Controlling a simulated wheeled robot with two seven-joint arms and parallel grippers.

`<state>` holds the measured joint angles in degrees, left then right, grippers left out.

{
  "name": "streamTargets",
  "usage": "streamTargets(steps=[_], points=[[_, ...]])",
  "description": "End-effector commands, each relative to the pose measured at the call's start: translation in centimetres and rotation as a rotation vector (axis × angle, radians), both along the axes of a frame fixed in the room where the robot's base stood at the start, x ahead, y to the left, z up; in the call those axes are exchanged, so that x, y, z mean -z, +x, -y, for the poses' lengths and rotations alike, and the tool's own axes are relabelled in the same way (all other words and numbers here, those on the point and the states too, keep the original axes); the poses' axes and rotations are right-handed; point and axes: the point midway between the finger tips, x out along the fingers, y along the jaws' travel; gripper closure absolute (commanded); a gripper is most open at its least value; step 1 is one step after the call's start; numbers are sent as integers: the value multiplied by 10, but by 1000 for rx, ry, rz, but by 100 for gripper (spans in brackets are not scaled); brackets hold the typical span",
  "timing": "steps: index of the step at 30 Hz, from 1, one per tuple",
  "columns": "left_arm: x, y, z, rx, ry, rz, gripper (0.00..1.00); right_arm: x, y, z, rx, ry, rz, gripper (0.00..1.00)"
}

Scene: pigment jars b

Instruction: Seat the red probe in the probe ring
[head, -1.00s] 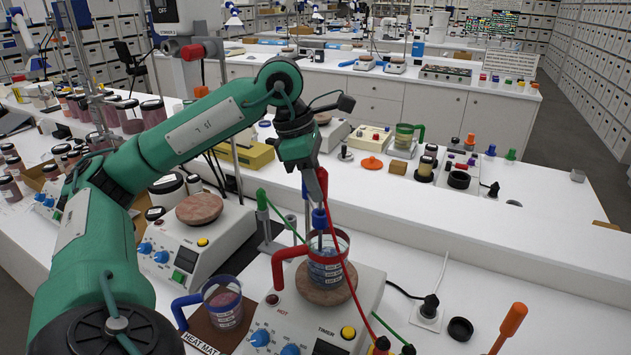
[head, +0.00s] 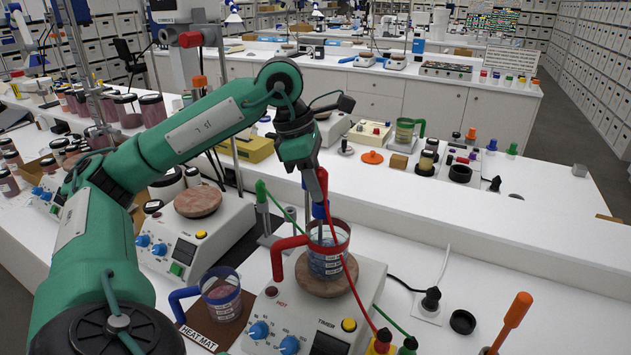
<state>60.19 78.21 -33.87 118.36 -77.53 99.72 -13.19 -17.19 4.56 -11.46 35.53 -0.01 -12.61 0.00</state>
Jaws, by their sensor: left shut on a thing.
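My left gripper (head: 321,186) hangs above the front hotplate, shut on what looks like the red probe (head: 322,179). A labelled beaker (head: 326,265) with red rim and handle stands on the hotplate's round top, directly below. A blue piece (head: 318,211) shows just under the gripper at the beaker's mouth; I cannot tell whether it touches the probe. The probe's tip is hidden. I cannot make out the probe ring clearly. My right gripper is not in view.
A green-topped probe (head: 262,192) with a green cable stands left of the beaker. A blue-handled beaker (head: 222,297) sits on the heat mat (head: 197,338). A second hotplate (head: 185,235) is further left. An orange-handled tool (head: 514,312) stands at right.

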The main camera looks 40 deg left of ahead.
Motion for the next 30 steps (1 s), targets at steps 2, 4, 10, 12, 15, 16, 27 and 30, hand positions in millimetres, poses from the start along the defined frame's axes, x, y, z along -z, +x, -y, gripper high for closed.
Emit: streamTargets(steps=[2, 4, 10, 12, 15, 16, 27, 30], points=[[3, 0, 0, 0, 0, 0, 100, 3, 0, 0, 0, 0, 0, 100], [5, 0, 0, 0, 0, 0, 100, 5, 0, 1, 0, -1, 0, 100], [6, 0, 0, 0, 0, 0, 59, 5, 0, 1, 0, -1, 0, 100], [6, 0, 0, 0, 0, 0, 52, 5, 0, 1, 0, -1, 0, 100], [6, 0, 0, 0, 0, 0, 52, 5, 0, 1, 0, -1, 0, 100], [6, 0, 0, 0, 0, 0, 52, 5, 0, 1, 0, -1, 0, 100], [-20, -4, -6, -1, -2, 5, 52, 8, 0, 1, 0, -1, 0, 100], [-43, -7, -11, -1, -3, 6, 52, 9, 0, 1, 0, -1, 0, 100]])
